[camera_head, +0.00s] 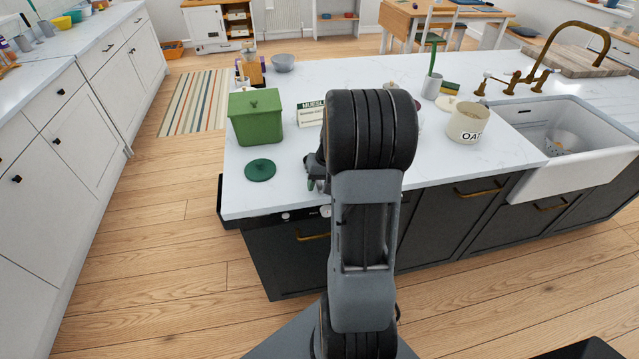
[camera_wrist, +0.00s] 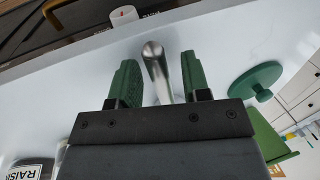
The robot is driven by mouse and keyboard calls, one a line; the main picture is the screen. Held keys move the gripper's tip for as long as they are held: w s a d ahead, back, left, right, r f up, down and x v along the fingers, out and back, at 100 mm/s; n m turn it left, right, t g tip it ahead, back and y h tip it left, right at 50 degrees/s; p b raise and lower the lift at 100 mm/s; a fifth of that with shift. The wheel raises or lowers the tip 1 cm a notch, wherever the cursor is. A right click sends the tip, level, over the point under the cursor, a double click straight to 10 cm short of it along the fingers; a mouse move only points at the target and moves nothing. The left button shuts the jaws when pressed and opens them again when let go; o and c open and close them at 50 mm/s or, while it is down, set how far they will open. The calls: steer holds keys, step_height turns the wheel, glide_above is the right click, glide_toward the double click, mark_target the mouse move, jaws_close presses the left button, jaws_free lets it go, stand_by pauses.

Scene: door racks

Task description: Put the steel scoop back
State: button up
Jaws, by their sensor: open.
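In the wrist view a steel handle (camera_wrist: 154,68), seemingly the scoop's, lies between the two green fingers of my gripper (camera_wrist: 158,66). Its rounded end points toward the counter's front edge; the rest is hidden behind the gripper body. The gripper is open, with a gap on the right of the handle. In the head view my gripper (camera_head: 318,178) is low over the white counter (camera_head: 290,190), mostly hidden by my arm, and the scoop does not show. A green bin (camera_head: 258,118) stands to the left, with a round green lid (camera_head: 260,170) in front of it.
A muesli container (camera_head: 311,113) stands behind my arm. A cream oats jar (camera_head: 466,123) stands to the right, near the white sink (camera_head: 562,140). A raisin jar (camera_wrist: 22,172) shows at the wrist view's lower left. Bare counter surrounds the green lid.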

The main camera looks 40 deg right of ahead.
steer(key=shift+r, duration=0.1)
steer(key=v, duration=1.1)
steer(key=s+a+n+t+h, duration=0.1)
steer(key=s+a, duration=0.3)
steer(key=a, duration=0.7)
steer(key=s+a+r+n+t+h, duration=0.1)
steer(key=s+a+n, duration=0.3)
steer(key=a, duration=0.7)
steer(key=shift+s+r+t, duration=0.35)
steer(key=shift+s+t, duration=0.05)
steer(key=shift+s, duration=0.3)
